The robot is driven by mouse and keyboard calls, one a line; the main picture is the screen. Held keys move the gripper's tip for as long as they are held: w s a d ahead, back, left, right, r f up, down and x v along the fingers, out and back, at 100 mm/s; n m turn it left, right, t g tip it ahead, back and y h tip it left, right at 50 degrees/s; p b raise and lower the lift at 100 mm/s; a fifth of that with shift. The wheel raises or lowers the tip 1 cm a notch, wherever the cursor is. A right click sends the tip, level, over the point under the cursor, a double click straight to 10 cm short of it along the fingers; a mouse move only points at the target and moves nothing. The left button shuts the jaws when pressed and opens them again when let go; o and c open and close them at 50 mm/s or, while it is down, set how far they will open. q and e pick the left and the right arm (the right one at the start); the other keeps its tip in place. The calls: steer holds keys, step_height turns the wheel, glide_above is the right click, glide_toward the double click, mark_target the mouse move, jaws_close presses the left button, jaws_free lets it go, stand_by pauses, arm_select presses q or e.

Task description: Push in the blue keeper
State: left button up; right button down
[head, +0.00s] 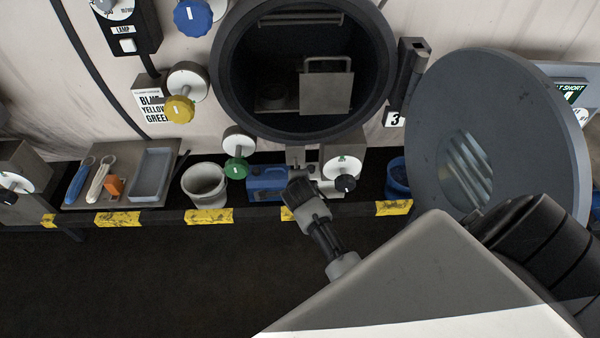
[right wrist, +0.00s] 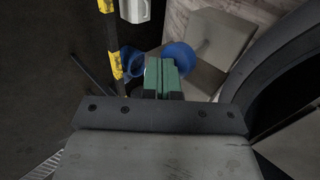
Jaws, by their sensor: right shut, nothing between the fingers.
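The blue keeper (head: 192,15) shows at the top of the head view as a round blue knob on a pale disc, on the wall left of the round opening. My left gripper is not in view.
A yellow knob (head: 180,109) and a green knob (head: 238,168) sit below the blue one. The open round door (head: 500,110) stands at the right.

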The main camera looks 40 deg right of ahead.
steer(key=shift+w+d+b, duration=0.3)
steer(key=shift+w+b, duration=0.15)
steer(key=shift+w, duration=0.15)
steer(key=shift+w+d+b, duration=0.3)
steer(key=shift+w+b, duration=0.15)
steer(key=shift+w, duration=0.15)
steer(key=shift+r, duration=0.25)
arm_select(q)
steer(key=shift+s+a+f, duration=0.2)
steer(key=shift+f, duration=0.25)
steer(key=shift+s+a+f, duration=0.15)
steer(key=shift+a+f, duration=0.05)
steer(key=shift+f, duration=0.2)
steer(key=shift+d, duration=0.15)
